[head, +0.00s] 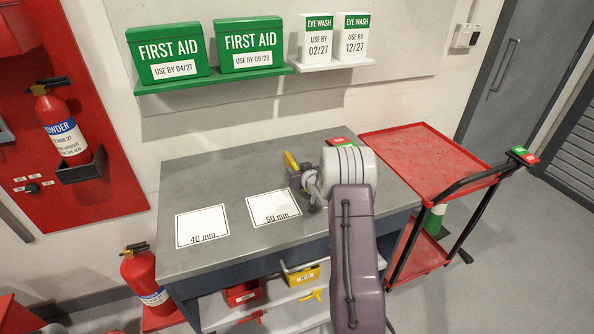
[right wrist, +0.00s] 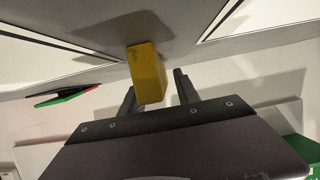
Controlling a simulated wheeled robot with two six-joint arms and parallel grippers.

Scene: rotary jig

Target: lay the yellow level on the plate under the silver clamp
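The yellow level (head: 291,160) shows as a small bar at the back of the grey table, just right of the 50 mm card. My right gripper (head: 299,177) is right at it, partly hidden by my own wrist. In the right wrist view the level (right wrist: 147,74) stands out between the two spread fingers (right wrist: 156,90). A gap shows between it and the right-hand finger; whether the other finger touches it I cannot tell. I cannot make out the silver clamp or its plate in either view. My left gripper is not in view.
White cards marked 40 mm (head: 202,226) and 50 mm (head: 274,207) lie on the grey table (head: 190,181). A small red-and-green item (head: 342,142) is behind my wrist. A red cart (head: 424,160) stands at the right. A shelf with green first aid boxes (head: 168,53) hangs above.

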